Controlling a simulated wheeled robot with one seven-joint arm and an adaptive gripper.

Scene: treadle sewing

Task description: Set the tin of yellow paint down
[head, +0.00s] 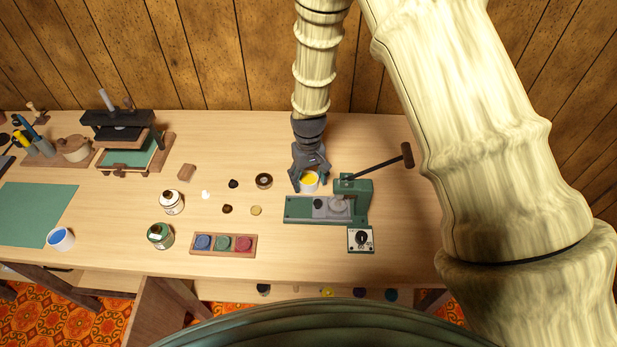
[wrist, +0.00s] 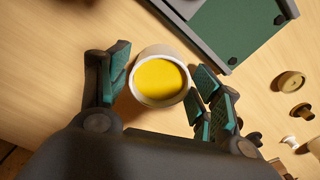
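The tin of yellow paint (head: 309,181) is a pale, open-topped tin beside the green press, at its back left. It is upright, or nearly so, with the yellow paint facing up. My gripper (head: 309,183) reaches down over it from behind. In the wrist view, the tin (wrist: 160,78) sits between the two green-padded fingers of my gripper (wrist: 160,88), which appear to press on its sides. The underside of the tin is hidden, so I cannot tell whether it touches the table.
The green lever press (head: 352,200) stands close on the right, with a dial box (head: 361,239) in front. A tray of coloured discs (head: 223,244), small buttons and two jars (head: 171,202) lie to the left. Bare wooden tabletop (head: 225,145) lies behind and left of the tin.

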